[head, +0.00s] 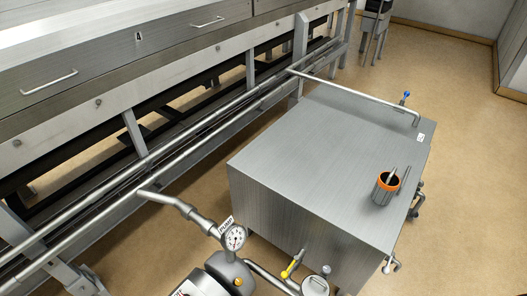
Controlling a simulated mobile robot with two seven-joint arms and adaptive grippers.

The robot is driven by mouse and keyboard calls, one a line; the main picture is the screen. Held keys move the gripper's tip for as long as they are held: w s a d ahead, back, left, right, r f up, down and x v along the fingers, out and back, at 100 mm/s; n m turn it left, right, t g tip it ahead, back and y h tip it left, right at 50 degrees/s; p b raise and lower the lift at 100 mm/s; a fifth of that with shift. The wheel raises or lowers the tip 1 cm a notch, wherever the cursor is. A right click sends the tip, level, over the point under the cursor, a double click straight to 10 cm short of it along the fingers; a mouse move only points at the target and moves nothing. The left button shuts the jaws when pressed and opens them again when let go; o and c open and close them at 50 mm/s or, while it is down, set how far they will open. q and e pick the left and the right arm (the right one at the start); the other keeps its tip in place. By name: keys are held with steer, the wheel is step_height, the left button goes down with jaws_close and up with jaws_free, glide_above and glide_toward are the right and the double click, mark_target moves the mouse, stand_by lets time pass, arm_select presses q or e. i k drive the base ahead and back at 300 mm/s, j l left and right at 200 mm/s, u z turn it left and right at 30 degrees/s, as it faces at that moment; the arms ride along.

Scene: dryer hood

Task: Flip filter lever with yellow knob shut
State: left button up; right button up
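A lever with a yellow knob (285,274) shows at the bottom centre of the head view. It sits on the piping between the pump and the large metal box, slanting up to the right. A light round-topped canister (315,287), perhaps the filter, stands to its right and is cut off by the bottom edge. I cannot tell from this angle whether the lever is open or shut. Neither of my grippers is in view.
A pump (207,284) with a dial gauge (234,238) and a small yellow cap stands left of the lever. Long pipes run along the machine. Floor at right is clear.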

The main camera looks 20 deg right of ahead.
mark_target(284, 274)
steer(key=z, duration=0.85)
